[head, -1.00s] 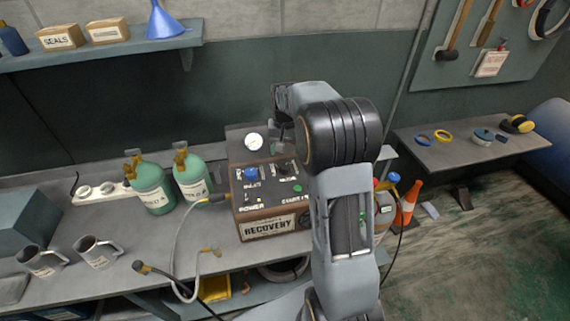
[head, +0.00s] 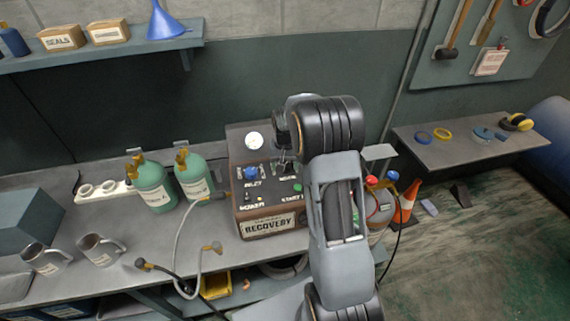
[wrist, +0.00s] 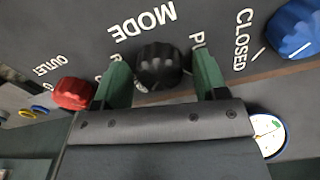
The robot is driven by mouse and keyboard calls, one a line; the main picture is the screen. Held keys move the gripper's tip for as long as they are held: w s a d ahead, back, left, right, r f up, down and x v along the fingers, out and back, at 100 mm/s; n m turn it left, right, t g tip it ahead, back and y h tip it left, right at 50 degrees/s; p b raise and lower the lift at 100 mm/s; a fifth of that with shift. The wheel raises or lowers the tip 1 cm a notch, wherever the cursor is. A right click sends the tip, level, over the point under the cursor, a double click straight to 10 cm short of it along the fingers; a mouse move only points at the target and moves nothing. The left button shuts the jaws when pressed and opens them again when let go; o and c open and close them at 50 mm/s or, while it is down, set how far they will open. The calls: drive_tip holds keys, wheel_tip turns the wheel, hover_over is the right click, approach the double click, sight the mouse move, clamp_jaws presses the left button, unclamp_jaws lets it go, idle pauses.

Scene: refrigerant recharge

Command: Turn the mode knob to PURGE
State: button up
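The recovery machine (head: 243,222) stands on the bench, its sloped panel partly hidden by my arm. In the wrist view the black mode knob (wrist: 158,65) sits below the word MODE, with partly covered labels beginning R and PU on either side. My gripper (wrist: 163,82) has its two green fingers apart, one on each side of the knob, with small gaps visible. It also shows over the panel in the head view (head: 286,160). Where the knob points is not clear. A red outlet knob (wrist: 73,93) and a blue knob (wrist: 295,28) flank it.
A gauge (wrist: 268,134) lies close to the gripper's right in the wrist view. Green cylinders (head: 152,186), a hose (head: 181,240) and mugs (head: 99,249) stand left of the machine. A side table (head: 465,150) and an orange cone (head: 404,205) are at right.

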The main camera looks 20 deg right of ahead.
drive_tip(key=c, duration=0.8)
drive_tip(key=shift+n, duration=0.3)
drive_tip(key=n+b, duration=0.1)
drive_tip(key=n, duration=0.2)
drive_tip(key=shift+n+b, duration=0.3)
drive_tip(key=shift+b, duration=0.05)
drive_tip(key=n+b, duration=0.1)
drive_tip(key=n, duration=0.3)
drive_tip(key=shift+n, duration=0.3)
drive_tip(key=n+b, duration=0.1)
drive_tip(key=n, duration=0.3)
drive_tip(key=shift+n, duration=0.3)
drive_tip(key=shift+a+n+b, duration=0.1)
drive_tip(key=shift+n+b, duration=0.3)
drive_tip(key=shift+n, duration=1.8)
drive_tip(key=shift+r, duration=0.1)
